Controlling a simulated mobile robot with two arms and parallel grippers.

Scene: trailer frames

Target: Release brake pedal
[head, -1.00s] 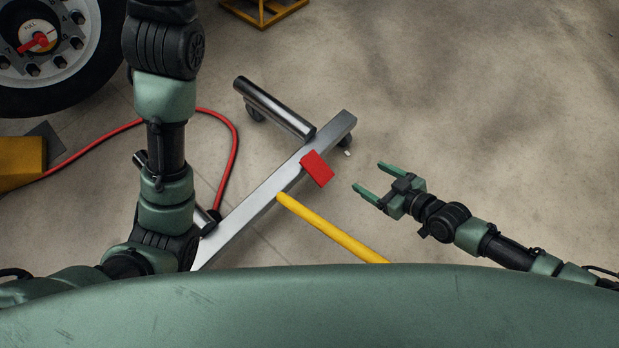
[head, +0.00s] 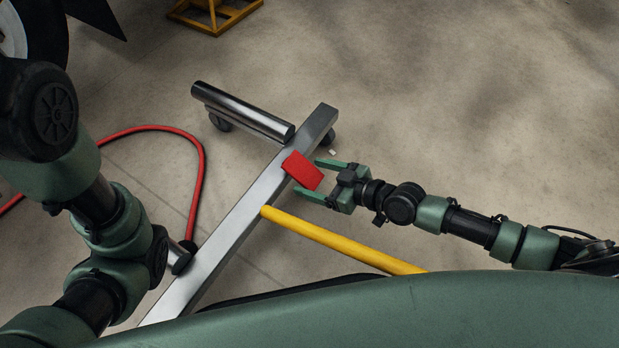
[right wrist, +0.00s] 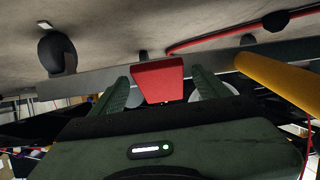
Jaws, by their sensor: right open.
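The red brake pedal (head: 303,170) sticks out from the side of a long grey metal beam (head: 250,215). My right gripper (head: 312,178) is open, with one green finger on each side of the pedal's near end. In the right wrist view, the pedal (right wrist: 158,80) shows between the two open fingers (right wrist: 157,95); I cannot tell whether either finger touches it.
A yellow bar (head: 340,243) runs from the beam toward my body, just below the right gripper. A metal roller (head: 243,112) and black casters (head: 220,122) are by the beam. A red hose (head: 200,165) curves on the floor at left. Floor at right is clear.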

